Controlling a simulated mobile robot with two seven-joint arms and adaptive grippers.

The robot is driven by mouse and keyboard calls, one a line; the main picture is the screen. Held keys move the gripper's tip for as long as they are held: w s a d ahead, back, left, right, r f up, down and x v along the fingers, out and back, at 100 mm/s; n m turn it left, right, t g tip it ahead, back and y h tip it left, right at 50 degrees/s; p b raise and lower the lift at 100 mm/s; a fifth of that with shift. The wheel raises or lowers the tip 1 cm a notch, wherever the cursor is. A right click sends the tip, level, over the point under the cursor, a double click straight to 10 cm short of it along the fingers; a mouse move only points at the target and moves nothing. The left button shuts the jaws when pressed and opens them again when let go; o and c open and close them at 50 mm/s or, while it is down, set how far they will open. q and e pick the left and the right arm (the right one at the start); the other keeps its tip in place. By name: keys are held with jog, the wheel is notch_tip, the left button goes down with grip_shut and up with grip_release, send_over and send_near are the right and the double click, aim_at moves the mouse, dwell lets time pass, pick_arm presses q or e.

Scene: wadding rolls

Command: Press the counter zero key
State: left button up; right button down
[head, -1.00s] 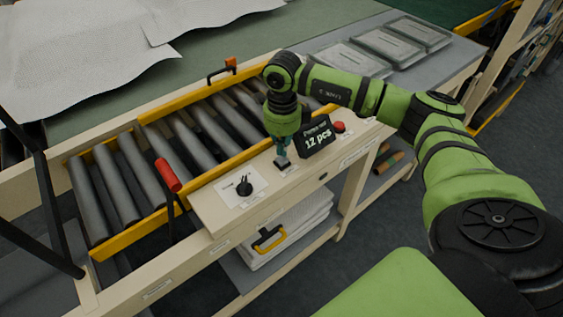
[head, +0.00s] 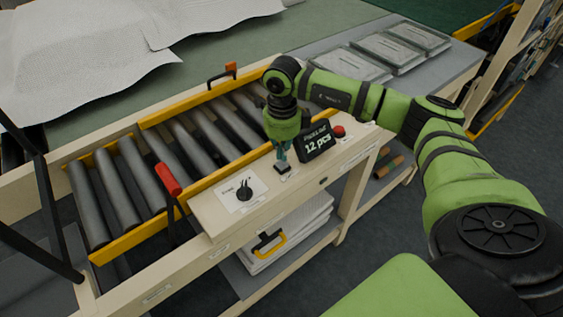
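The counter display (head: 317,142) is a black box on the wooden control ledge and reads "12 pcs". A small dark key (head: 283,168) on a white plate sits just left of it; I take it for the counter zero key. My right gripper (head: 282,161) points down from above, its fingertips at or just over this key. I cannot tell whether they touch it. The fingers look close together, but they are too small to tell open from shut. My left gripper is not in view.
A black rotary knob (head: 244,190) on a white plate is left of the key, and a red button (head: 339,131) is right of the display. A red-handled lever (head: 168,177) stands by the rollers (head: 161,155). Grey trays (head: 385,47) lie at the back right.

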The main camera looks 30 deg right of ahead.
aim_at(282, 163)
jog(key=shift+f, duration=0.15)
jog(key=shift+f+b, duration=1.25)
jog(key=shift+b, duration=0.05)
jog(key=shift+r, duration=0.2)
jog(key=shift+r+p, duration=0.9)
jog(key=shift+r, duration=0.3)
notch_tip(282, 163, up, 6)
jog(key=p, duration=0.3)
